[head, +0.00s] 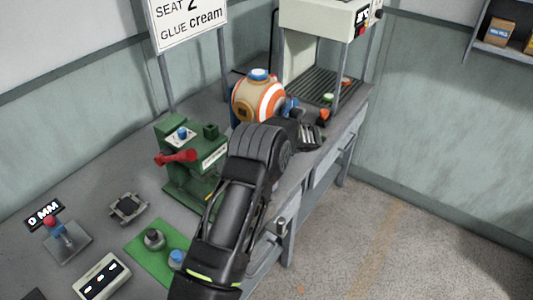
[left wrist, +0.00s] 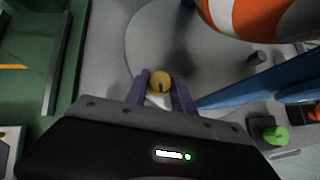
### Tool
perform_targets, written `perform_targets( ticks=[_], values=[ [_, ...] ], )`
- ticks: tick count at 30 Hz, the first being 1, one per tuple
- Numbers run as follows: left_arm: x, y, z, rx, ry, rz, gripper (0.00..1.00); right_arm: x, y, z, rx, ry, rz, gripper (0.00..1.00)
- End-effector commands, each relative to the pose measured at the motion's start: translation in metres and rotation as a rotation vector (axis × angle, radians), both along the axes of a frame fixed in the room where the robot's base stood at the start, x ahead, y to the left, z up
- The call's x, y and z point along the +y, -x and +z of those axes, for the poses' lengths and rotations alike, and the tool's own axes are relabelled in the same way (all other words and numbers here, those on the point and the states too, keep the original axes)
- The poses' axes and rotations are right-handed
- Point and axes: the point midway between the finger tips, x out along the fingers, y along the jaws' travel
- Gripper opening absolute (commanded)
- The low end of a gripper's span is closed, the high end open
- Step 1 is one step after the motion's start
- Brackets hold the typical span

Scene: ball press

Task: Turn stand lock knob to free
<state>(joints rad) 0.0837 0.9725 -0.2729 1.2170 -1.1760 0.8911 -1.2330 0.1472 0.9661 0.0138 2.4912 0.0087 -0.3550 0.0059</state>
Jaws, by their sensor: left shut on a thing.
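In the left wrist view a round yellow knob (left wrist: 160,80) with a dark pointer line sits between the fingertips of my left gripper (left wrist: 160,90). The fingers are closed against its sides. The orange, white and tan ball (left wrist: 262,14) and a blue stand arm (left wrist: 265,84) are to the right of the knob. In the head view the ball (head: 258,100) rests near the back of the bench, beside my left arm. The arm hides the yellow knob there, and the fingertips do not show clearly. My right gripper is in neither view.
A green press (head: 190,165) with a red lever stands left of the arm. A cream machine (head: 318,25) rises behind the ball. A green knob (left wrist: 275,134) is right of my gripper. A green mat (head: 145,250) and a switch box (head: 101,277) are nearer on the bench.

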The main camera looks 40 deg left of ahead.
Motion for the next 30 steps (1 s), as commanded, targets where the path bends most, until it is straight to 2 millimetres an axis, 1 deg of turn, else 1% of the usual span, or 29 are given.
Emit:
perform_targets(
  ticks=[1,8,9,16,20,23,30],
  values=[
    [0.0,0.0,0.0,0.0,-0.001,-0.001,0.33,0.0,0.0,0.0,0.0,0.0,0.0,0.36],
    [0.0,0.0,0.0,-0.001,-0.001,-0.001,0.51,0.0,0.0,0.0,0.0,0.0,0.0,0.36],
    [0.0,0.0,0.0,-0.001,-0.001,-0.001,0.52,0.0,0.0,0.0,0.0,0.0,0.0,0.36],
    [0.0,0.0,0.001,-0.001,-0.001,-0.001,0.52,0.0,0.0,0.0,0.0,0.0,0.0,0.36],
    [-0.005,0.0,0.005,-0.003,0.0,-0.001,0.52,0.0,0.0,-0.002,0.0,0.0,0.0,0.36],
    [-0.014,0.001,0.013,-0.004,0.0,-0.004,0.52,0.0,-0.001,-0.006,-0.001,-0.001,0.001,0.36],
    [-0.041,0.007,0.04,-0.003,0.001,-0.003,0.52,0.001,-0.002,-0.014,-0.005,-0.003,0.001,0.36]
  ],
)
